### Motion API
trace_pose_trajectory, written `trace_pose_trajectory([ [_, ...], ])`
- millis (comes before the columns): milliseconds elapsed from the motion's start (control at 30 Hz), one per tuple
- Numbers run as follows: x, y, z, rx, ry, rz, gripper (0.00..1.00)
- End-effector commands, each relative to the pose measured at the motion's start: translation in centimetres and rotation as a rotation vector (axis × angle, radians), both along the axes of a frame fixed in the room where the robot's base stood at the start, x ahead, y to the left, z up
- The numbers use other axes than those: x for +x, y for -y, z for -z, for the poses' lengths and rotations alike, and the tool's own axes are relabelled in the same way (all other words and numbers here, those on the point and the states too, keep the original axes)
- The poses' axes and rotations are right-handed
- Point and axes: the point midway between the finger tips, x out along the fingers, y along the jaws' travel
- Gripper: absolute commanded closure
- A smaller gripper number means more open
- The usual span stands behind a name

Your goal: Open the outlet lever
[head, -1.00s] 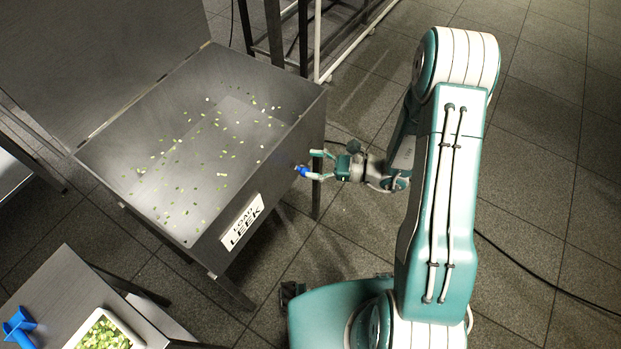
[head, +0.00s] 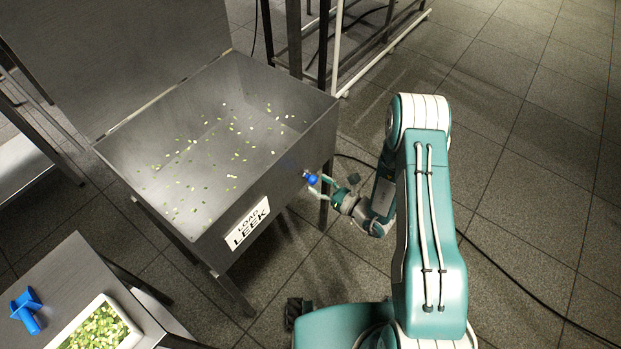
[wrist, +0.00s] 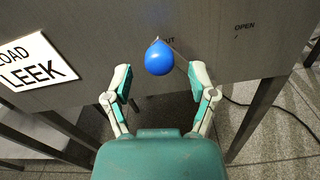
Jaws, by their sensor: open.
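The outlet lever shows as a blue ball knob (wrist: 159,58) on the front wall of the metal bin, near the partly hidden lettering "UT". It also shows in the head view (head: 312,179). My gripper (wrist: 161,83) is open, with one finger on each side below the knob in the wrist view. The fingers look apart from the knob. In the head view my gripper (head: 325,188) is right beside the knob. The word "OPEN" (wrist: 244,27) is marked on the wall to the right of the knob. The lever's shaft is mostly hidden behind the knob.
The metal bin (head: 310,150) holds scattered green and white bits and bears a "LOAD LEEK" sign (head: 247,224). A side table (head: 62,270) at lower left carries a white tray of chopped leek (head: 137,338) and a blue tool (head: 27,309).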

Motion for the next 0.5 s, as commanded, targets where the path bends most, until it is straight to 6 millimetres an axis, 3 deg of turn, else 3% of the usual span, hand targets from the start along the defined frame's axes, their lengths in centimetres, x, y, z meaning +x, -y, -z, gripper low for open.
trace_pose_trajectory([
  [200, 1.7, -2.3, 0.0, -0.001, 0.002, -0.002, 0.27],
  [500, 2.0, -2.7, 0.0, -0.001, 0.001, 0.000, 0.27],
])
